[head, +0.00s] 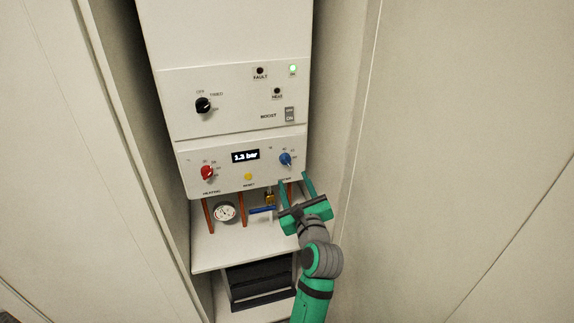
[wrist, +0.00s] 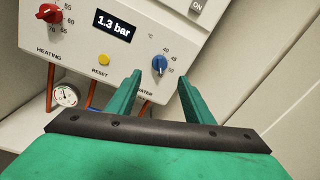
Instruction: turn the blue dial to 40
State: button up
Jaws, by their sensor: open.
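The blue dial (head: 285,159) sits on the right of the white boiler's lower panel. In the wrist view the blue dial (wrist: 159,63) shows a white pointer line, with 40 above it and other small numbers to its right; the exact setting is too small to tell. My gripper (head: 294,179) is open and empty, just below and in front of the dial. In the wrist view the two green fingers of my gripper (wrist: 160,82) point up toward the panel, with the dial between and beyond their tips, apart from them.
A red heating dial (head: 207,173), a yellow reset button (head: 248,177) and a 1.3 bar display (head: 245,156) share the panel. Below are copper pipes, a round gauge (head: 225,212) and a blue valve lever (head: 262,210). A cupboard wall (head: 335,120) stands close on the right.

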aim_at(286, 162)
jog(key=x, duration=1)
jog(key=shift+w, duration=0.2)
jog(key=c, duration=1)
